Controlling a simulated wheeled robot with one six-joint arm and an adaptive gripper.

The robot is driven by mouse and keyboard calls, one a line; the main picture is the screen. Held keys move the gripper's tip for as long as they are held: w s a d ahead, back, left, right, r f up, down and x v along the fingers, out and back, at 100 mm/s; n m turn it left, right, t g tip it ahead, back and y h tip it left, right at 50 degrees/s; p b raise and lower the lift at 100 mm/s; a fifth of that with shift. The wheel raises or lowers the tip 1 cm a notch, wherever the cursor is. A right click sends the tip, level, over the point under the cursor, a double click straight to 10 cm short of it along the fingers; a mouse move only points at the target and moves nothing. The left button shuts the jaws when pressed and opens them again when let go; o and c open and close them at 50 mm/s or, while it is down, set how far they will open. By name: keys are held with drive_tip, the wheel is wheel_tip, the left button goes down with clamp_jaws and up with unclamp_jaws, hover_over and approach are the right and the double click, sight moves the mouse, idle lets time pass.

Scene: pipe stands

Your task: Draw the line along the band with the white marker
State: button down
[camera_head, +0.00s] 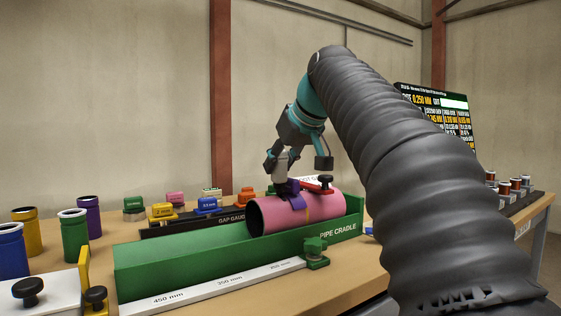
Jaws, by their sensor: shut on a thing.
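A pink pipe (270,213) lies in the green pipe cradle (180,262), its open end facing left. A purple band (293,201) lies over the top of the pipe, and a thin orange stripe (308,208) shows to its right. My gripper (281,172) points down over the pipe, just above the band. It is shut on a small pale piece that looks like the white marker (281,163). The marker's tip is hidden or too small to see, so I cannot tell whether it touches the pipe.
A red clamp with a black knob (324,182) sits on the pipe just right of my gripper. Gap gauges (207,204) stand behind; coloured pipes (73,235) stand left.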

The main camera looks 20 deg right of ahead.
drive_tip(key=shift+w+a+f+p, duration=0.1)
drive_tip(key=shift+w+a+p, duration=0.1)
drive_tip(key=shift+w+p, duration=0.25)
drive_tip(key=shift+w+a+f+p, duration=0.15)
drive_tip(key=shift+w+p, duration=0.1)
drive_tip(key=shift+w, duration=0.35)
idle(0.5)
wheel_tip(320, 180, up, 7)
idle(1.0)
idle(0.5)
